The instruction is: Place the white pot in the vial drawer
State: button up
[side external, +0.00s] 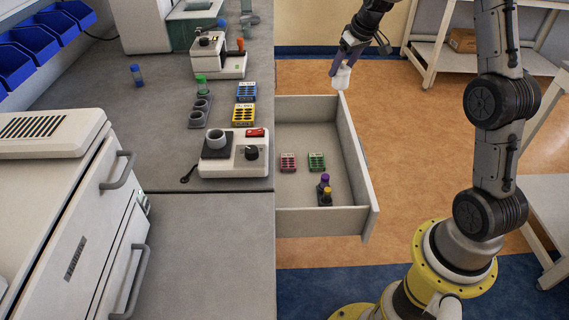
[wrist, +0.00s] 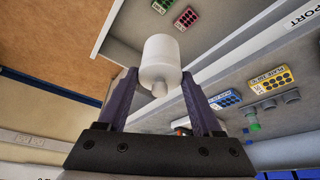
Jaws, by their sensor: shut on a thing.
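The white pot (side external: 342,77) is held between the purple fingers of my gripper (side external: 342,68), near the far end of the open drawer and above its far wall. In the wrist view the pot (wrist: 160,62) sits between the two fingertips of my gripper (wrist: 160,85), which are shut on it. The vial drawer (side external: 362,185) is pulled out from the bench.
The bench top (side external: 160,140) carries a stirrer (side external: 235,170) with a grey cup, blue (side external: 246,91) and yellow (side external: 243,115) racks, and a blue-capped vial (side external: 136,75). A shelf (side external: 440,52) stands behind. The far part of the drawer floor looks clear.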

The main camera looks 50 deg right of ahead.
notch_tip(320, 180, down, 23)
jog(key=shift+w+d+f, duration=1.05)
jog(key=shift+w+f, duration=0.7)
jog(key=shift+w, duration=0.35)
jog(key=shift+w+d+f, duration=1.1)
jog(key=shift+w+f, duration=0.65)
jog(key=shift+w, duration=0.35)
jog(key=shift+w+d+f, duration=1.05)
jog(key=shift+w+f, duration=0.7)
jog(key=shift+w, duration=0.35)
jog(key=shift+f, duration=1.4)
jog(key=shift+f, duration=0.1)
jog(key=o, duration=1.3)
